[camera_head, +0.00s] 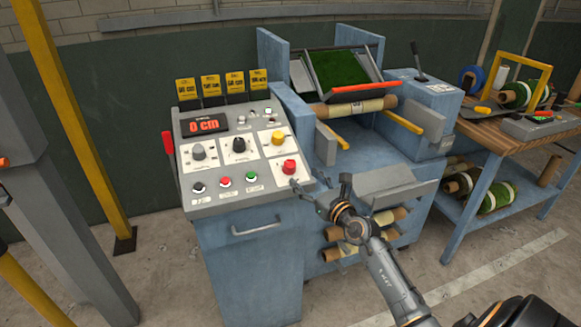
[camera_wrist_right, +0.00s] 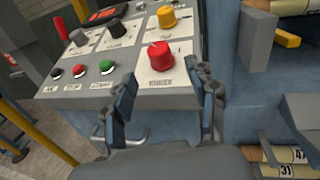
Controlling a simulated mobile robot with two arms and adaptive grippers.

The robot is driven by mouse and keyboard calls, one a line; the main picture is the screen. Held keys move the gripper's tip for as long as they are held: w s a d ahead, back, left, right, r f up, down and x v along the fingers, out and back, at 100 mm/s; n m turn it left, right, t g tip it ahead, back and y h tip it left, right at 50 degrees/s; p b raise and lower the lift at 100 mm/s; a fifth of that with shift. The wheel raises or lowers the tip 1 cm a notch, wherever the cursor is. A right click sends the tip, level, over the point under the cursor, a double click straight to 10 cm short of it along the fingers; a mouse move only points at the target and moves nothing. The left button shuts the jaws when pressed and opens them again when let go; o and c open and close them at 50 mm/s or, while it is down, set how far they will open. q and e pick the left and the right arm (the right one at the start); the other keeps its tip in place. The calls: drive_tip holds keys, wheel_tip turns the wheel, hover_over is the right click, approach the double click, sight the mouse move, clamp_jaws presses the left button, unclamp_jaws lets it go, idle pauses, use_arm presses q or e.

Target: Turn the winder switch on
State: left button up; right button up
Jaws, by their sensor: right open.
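The winder switch is a red rotary knob (camera_head: 289,167) at the lower right of the sloped control panel (camera_head: 222,203). In the right wrist view the red knob (camera_wrist_right: 160,56) sits on a white plate with a label that seems to read WINDER. A thin light mark shows on its top. My right gripper (camera_head: 319,183) is open and empty, just in front of the panel's lower right corner. In the right wrist view its two fingers (camera_wrist_right: 163,79) stand apart on either side below the knob, not touching it. My left gripper is not in view.
A yellow knob (camera_head: 278,137), a black knob (camera_head: 239,145) and a grey knob (camera_head: 199,152) are close by. Black, red (camera_head: 225,182) and green buttons line the lower edge. The display (camera_head: 204,125) reads 0 cm. The blue machine with rolls stands right.

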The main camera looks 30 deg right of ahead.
sight(293, 169)
drive_tip(key=w+b, duration=0.1)
drive_tip(key=w, duration=0.7)
drive_tip(key=shift+w, duration=0.25)
